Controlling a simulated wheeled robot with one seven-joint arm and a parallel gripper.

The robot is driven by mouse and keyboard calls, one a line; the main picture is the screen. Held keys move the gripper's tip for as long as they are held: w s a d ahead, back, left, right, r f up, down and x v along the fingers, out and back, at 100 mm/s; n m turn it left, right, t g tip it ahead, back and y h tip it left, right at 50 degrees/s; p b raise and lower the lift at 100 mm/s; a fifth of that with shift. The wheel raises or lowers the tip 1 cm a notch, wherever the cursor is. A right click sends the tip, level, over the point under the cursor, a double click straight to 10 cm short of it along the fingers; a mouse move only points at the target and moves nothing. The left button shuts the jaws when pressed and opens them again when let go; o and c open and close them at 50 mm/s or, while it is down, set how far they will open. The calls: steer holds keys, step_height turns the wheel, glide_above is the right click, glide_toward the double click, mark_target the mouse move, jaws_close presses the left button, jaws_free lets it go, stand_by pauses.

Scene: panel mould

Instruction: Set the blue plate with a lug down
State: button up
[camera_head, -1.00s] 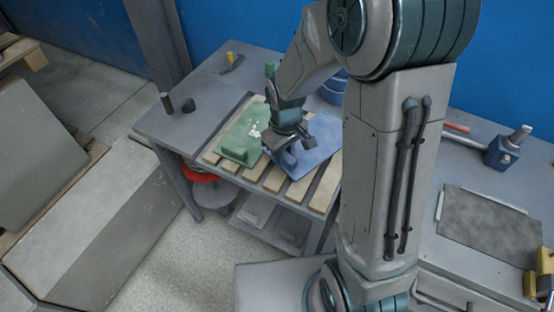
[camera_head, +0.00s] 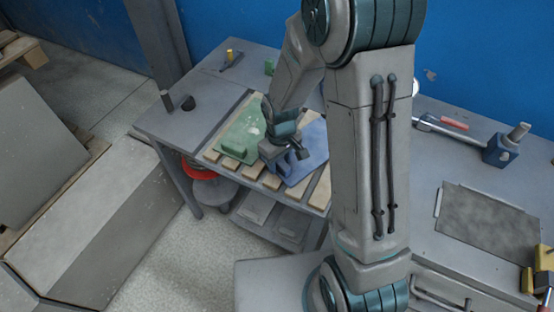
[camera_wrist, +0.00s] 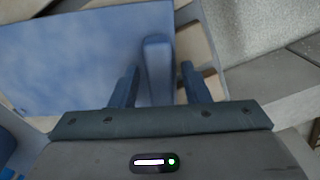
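The blue plate (camera_head: 316,146) lies on the wooden slats, partly hidden by my arm in the head view. In the wrist view its flat face (camera_wrist: 75,50) fills the upper left, and its raised lug (camera_wrist: 157,68) stands at its right edge. My gripper (camera_head: 287,164) is low over the plate. In the wrist view my gripper's two fingers (camera_wrist: 161,84) stand either side of the lug, with a narrow gap showing on each side. My gripper is open and does not appear to press on the lug.
A green plate (camera_head: 241,139) with its own block lies left of the blue plate on the slatted rack (camera_head: 212,155). A dark cylinder (camera_head: 167,101) stands at the grey table's left corner. A blue vice-like tool (camera_head: 502,150) and a dark sheet (camera_head: 487,222) lie on the right bench.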

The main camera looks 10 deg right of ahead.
steer(key=shift+r, duration=0.1)
step_height(320, 180, up, 12)
steer(key=s+d+r+m+t, duration=0.1)
steer(key=s+d+r+m, duration=0.2)
steer(key=s, duration=0.4)
steer(key=s+d+r+m+t, duration=0.2)
steer(key=s+d+r+m, duration=0.1)
steer(key=s+d+r, duration=0.2)
steer(key=shift+s+d+r+m, duration=0.15)
steer(key=shift+s+r+m, duration=0.25)
steer(key=shift+s+r, duration=0.5)
steer(key=shift+s+f, duration=0.15)
stand_by(0.9)
